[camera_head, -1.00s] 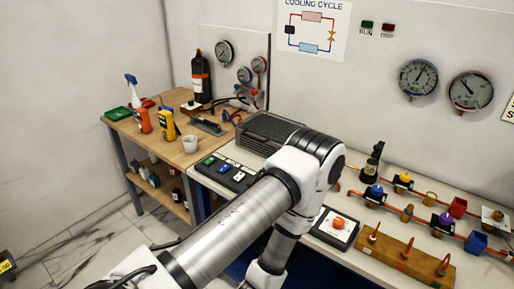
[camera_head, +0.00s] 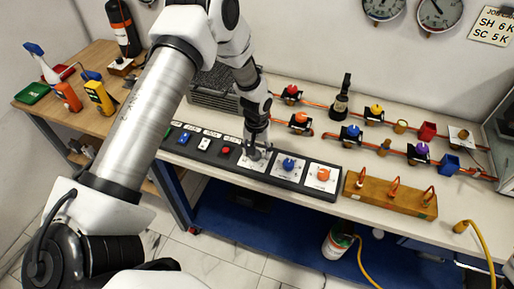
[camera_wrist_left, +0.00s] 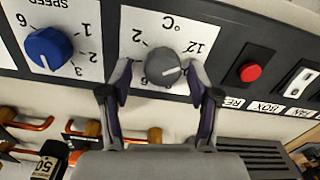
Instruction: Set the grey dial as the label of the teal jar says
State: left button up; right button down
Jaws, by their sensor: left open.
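The grey dial (camera_wrist_left: 163,67) sits on a white plate marked °C, seen upside down in the left wrist view. Its white pointer mark faces right in that picture, below the number 12. My left gripper (camera_wrist_left: 163,84) is open, with one finger on each side of the dial; I cannot tell whether they touch it. In the head view my left gripper (camera_head: 256,152) is over the panel and mostly hides the dial. The teal jar and its label are not in view. My right gripper is not in view.
A blue dial (camera_head: 289,164) and an orange dial (camera_head: 323,174) stand right of the grey one. A red button (camera_head: 225,150) is on its left. Behind are pipes with coloured valves (camera_head: 353,131). A wooden block (camera_head: 390,195) with copper hooks lies farther right.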

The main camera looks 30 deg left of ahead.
pick_arm(q)
jog(key=shift+a+f, duration=0.2)
jog(key=shift+f, duration=0.05)
jog(key=shift+s+r, duration=0.25)
jog(key=shift+s, duration=0.1)
jog(key=shift+d, duration=0.2)
jog(key=c, duration=1.1)
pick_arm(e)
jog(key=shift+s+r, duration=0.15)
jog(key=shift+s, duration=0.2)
pick_arm(q)
jog(key=shift+c, duration=0.2)
